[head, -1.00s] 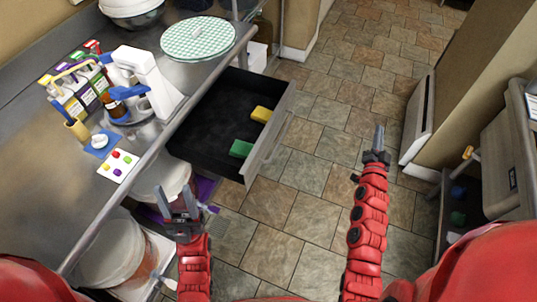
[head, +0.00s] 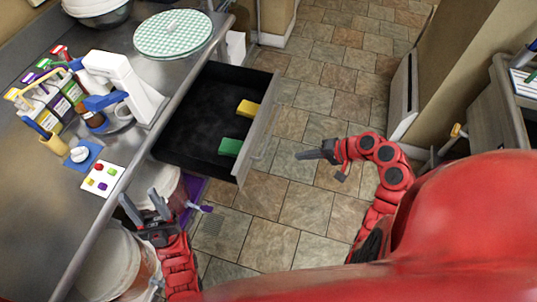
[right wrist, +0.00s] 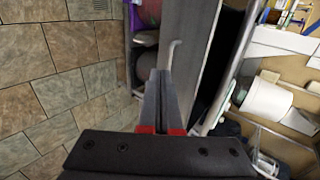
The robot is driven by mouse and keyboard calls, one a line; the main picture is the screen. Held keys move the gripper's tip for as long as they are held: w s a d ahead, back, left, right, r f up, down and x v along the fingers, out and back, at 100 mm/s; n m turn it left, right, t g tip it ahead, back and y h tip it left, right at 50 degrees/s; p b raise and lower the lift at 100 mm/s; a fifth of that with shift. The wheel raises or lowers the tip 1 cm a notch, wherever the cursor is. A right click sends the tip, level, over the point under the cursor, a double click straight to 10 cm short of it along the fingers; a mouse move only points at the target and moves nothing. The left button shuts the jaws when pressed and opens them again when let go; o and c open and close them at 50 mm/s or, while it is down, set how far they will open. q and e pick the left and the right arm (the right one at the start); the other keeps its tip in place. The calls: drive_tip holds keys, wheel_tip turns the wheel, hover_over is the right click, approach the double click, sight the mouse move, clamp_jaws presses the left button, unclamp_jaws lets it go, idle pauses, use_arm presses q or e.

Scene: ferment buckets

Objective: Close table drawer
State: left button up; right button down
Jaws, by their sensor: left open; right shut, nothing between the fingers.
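The table drawer (head: 190,105) is pulled out from under the metal table, black inside. It holds a yellow block (head: 248,108) and a green block (head: 230,147). Its grey front (head: 257,133) has a handle, which also shows in the right wrist view (right wrist: 172,52). My right gripper (head: 298,155) is shut and empty, out over the floor to the right of the drawer front, pointing left at it with a gap. In the right wrist view its fingers (right wrist: 160,75) appear just below the handle. My left gripper (head: 140,200) is open and empty near the table's front edge, left of the drawer.
The metal table (head: 60,220) carries a white stand device (head: 125,85), a checkered round mat (head: 173,33), bottles and a white card with colored pieces (head: 102,179). White buckets (head: 105,262) stand below the table. The tiled floor (head: 315,95) right of the drawer is clear.

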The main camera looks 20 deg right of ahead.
sight(220, 149)
drive_tip(key=a+r+p+x, duration=0.1)
drive_tip(key=p+x, duration=0.2)
drive_tip(key=x, duration=0.9)
drive_tip(key=shift+w, duration=0.35)
drive_tip(key=shift+r, duration=0.1)
drive_tip(key=w+a, duration=0.3)
drive_tip(key=a, duration=0.2)
drive_tip(key=w+a+b, duration=0.1)
drive_tip(key=w+a, duration=0.3)
drive_tip(key=a, duration=0.1)
drive_tip(key=w+a+b, duration=0.1)
drive_tip(key=w+a, duration=0.2)
drive_tip(key=a, duration=0.3)
drive_tip(key=shift+w, duration=0.25)
drive_tip(key=w+a+b, duration=0.2)
drive_tip(key=a, duration=0.1)
drive_tip(key=w+a+b, duration=0.2)
drive_tip(key=w+a, duration=0.1)
drive_tip(key=a, duration=0.1)
drive_tip(key=w+a+b, duration=0.2)
drive_tip(key=a, duration=0.1)
drive_tip(key=shift+w+a+b, duration=0.25)
drive_tip(key=shift+a+b, duration=0.05)
drive_tip(key=shift+a, duration=0.05)
drive_tip(key=shift+a+r, duration=0.1)
